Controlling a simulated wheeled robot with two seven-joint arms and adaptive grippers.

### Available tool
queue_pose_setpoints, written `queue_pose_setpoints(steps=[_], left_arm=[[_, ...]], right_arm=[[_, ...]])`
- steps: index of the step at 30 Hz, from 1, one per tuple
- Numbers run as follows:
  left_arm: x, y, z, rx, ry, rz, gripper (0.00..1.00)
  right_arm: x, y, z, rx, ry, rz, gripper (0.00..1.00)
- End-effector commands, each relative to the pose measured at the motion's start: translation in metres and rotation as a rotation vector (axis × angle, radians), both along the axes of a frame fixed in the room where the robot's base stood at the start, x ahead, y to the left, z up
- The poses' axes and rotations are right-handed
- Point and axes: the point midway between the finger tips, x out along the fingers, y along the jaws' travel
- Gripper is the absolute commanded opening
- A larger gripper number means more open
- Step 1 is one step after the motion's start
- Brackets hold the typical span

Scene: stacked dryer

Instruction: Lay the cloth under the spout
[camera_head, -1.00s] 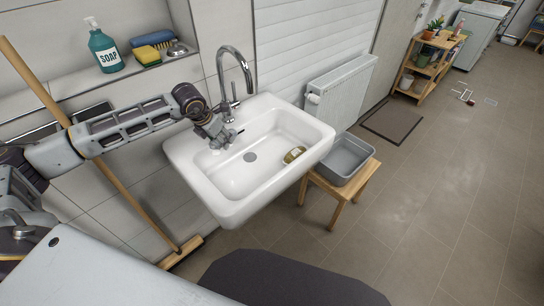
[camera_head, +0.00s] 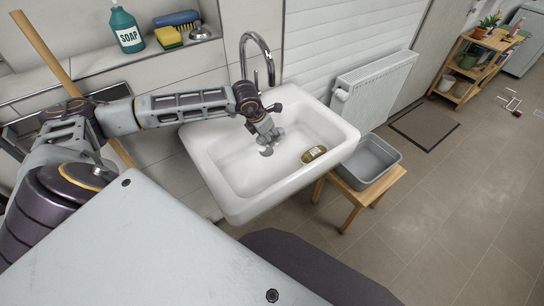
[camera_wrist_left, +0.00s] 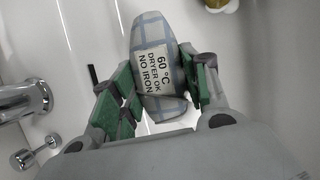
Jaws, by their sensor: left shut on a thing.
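The cloth (camera_wrist_left: 150,32) is pale with blue checks and a white care label, bunched upright between the green finger pads of my left gripper (camera_wrist_left: 157,88) in the left wrist view. My left gripper is shut on it. In the head view my left gripper (camera_head: 267,143) hangs low inside the white sink (camera_head: 228,182), near the middle of the basin. The cloth is hard to make out there. The chrome tap with its curved spout (camera_head: 262,42) rises at the sink's back edge, behind the gripper. It also shows in the left wrist view (camera_wrist_left: 25,100). My right gripper is out of view.
A yellow-brown object (camera_head: 314,154) lies in the basin, right of the gripper. A grey tub (camera_head: 370,160) stands on a wooden stool right of the sink. A soap bottle (camera_head: 127,30) and sponge (camera_head: 168,37) sit on the ledge. A broom handle (camera_head: 42,45) leans at left.

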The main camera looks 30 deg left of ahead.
Motion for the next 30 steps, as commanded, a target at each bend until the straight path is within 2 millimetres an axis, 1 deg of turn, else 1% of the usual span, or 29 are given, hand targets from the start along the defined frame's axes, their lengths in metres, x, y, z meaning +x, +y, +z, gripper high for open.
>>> queue_pose_setpoints(steps=[5, 12, 15, 18, 27, 30], left_arm=[[-0.001, 0.000, -0.015, -0.001, 0.004, 0.000, 0.17], [0.000, 0.000, -0.047, 0.000, 0.003, 0.001, 0.17], [0.000, -0.001, -0.057, -0.002, 0.002, 0.000, 0.17], [0.000, 0.000, -0.061, 0.000, 0.001, 0.001, 0.17], [0.000, 0.000, -0.062, 0.000, 0.001, 0.001, 0.17], [0.000, 0.000, -0.065, 0.000, 0.002, 0.001, 0.17]], right_arm=[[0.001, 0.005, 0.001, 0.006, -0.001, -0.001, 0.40], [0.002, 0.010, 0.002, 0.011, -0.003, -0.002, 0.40], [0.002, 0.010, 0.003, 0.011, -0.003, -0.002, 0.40], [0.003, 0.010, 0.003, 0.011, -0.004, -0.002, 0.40], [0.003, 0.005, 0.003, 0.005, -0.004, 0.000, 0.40], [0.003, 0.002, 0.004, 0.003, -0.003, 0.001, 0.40]])
